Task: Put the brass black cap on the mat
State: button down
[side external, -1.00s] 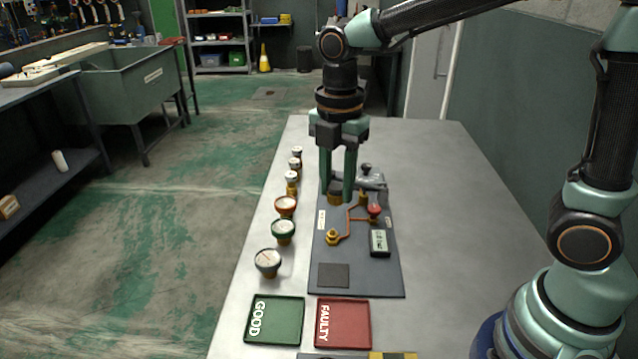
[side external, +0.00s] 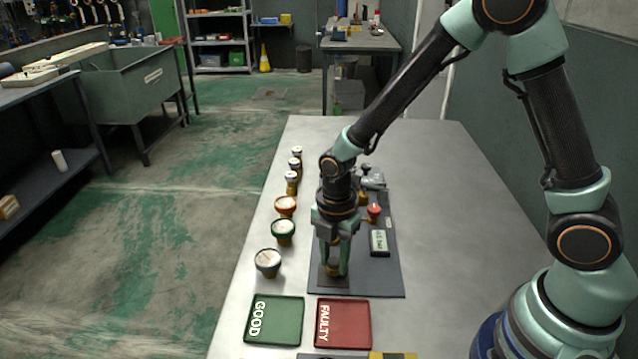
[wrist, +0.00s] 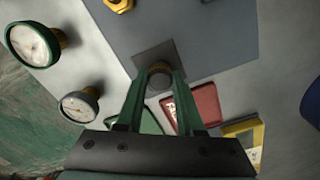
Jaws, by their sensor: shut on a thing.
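The brass black cap (side external: 333,269) is between the fingertips of my gripper (side external: 334,265). In the wrist view the cap (wrist: 160,76) shows as a round dark top with a brass edge, held between the green fingers. My gripper points down over the small dark square mat (side external: 322,283) near the front of the grey board. In the wrist view the mat (wrist: 143,57) lies directly behind and around the cap. I cannot tell whether the cap touches the mat or is just above it.
The green GOOD tray (side external: 274,320) and red FAULTY tray (side external: 343,324) lie just in front of the board. Several gauges, one green-rimmed (side external: 283,230), line its left side. A small display (side external: 380,242) sits on the board. The table is clear on the right.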

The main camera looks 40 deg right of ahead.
jog(key=shift+f, duration=0.4)
jog(key=c, duration=0.5)
grip_release()
jog(key=shift+f, duration=0.15)
jog(key=shift+c, duration=0.2)
notch_tip(320, 180, up, 12)
jog(key=f, duration=0.1)
notch_tip(320, 180, up, 8)
jog(key=m+t, duration=0.2)
jog(key=m, duration=0.7)
send_over(334, 260)
jog(key=s+d, duration=0.2)
jog(key=d, duration=0.2)
jog(key=s+d+r+m+t, duration=0.3)
jog(key=s+d+r+m, duration=0.1)
jog(key=m, duration=0.8)
jog(key=shift+s+d+r+t, duration=0.2)
jog(key=shift+s+d+t, duration=0.1)
jog(key=shift+s+d, duration=0.2)
